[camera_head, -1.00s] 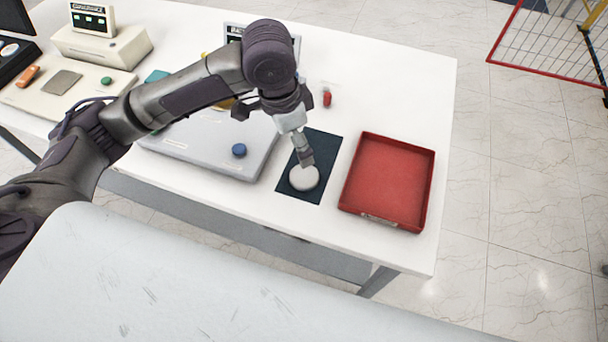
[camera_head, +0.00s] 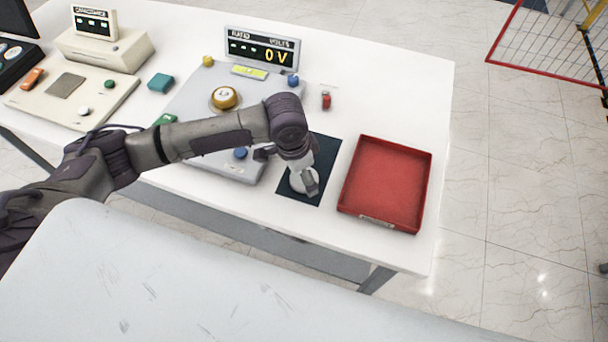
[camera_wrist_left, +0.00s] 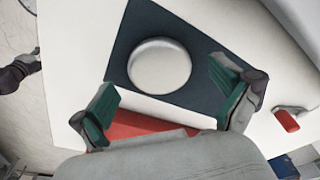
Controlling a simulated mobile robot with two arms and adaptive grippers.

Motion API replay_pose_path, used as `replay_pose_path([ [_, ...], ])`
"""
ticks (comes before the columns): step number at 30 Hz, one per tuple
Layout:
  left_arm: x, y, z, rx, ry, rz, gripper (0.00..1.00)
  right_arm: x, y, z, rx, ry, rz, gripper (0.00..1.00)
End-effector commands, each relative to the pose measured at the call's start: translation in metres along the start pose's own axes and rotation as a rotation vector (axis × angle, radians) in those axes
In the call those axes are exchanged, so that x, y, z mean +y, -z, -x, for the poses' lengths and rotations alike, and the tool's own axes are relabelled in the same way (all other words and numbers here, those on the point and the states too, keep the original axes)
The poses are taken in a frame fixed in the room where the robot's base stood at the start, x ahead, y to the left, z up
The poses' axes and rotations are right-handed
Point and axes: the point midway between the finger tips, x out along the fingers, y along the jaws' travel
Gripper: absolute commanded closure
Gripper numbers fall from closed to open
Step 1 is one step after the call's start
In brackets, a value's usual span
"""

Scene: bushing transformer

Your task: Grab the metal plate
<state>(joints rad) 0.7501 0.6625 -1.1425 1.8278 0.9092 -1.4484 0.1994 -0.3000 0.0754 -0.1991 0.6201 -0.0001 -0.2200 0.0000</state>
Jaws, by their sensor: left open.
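The metal plate (camera_wrist_left: 160,66) is a round silver disc lying on a dark blue mat (camera_head: 324,160). In the head view the plate (camera_head: 296,184) is partly hidden behind my left gripper (camera_head: 306,192). In the left wrist view my left gripper (camera_wrist_left: 168,100) is open and empty. Its two green-padded fingers stand wide apart, with the plate ahead of them and between their lines. The fingers do not touch the plate.
A red tray (camera_head: 430,185) stands right of the mat. A grey test unit (camera_head: 190,100) with knobs and a voltage display (camera_head: 262,50) is to the left. A small red-topped part (camera_head: 326,100) lies behind the mat. Other instruments fill the table's far left.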

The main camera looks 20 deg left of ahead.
Motion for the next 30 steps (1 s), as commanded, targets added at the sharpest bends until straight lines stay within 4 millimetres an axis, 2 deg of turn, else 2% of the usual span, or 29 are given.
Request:
replay_pose_path([
  [3, 0.0008, -0.0004, -0.0088, -0.001, -0.001, -0.001, 0.00, 0.0020, 0.0000, 0.0019, 0.000, -0.002, 0.001, 0.60],
  [10, 0.0005, -0.0003, -0.0102, 0.000, 0.000, -0.002, 0.02, 0.0049, -0.0006, 0.0014, -0.001, -0.006, 0.003, 0.60],
  [22, 0.0004, -0.0003, -0.0097, 0.000, 0.000, -0.001, 0.68, 0.0051, -0.0006, 0.0014, -0.001, -0.006, 0.003, 0.60],
  [30, 0.0002, 0.0004, -0.0083, 0.002, 0.000, -0.002, 0.69, 0.0048, -0.0006, 0.0010, -0.001, -0.006, 0.004, 0.60],
])
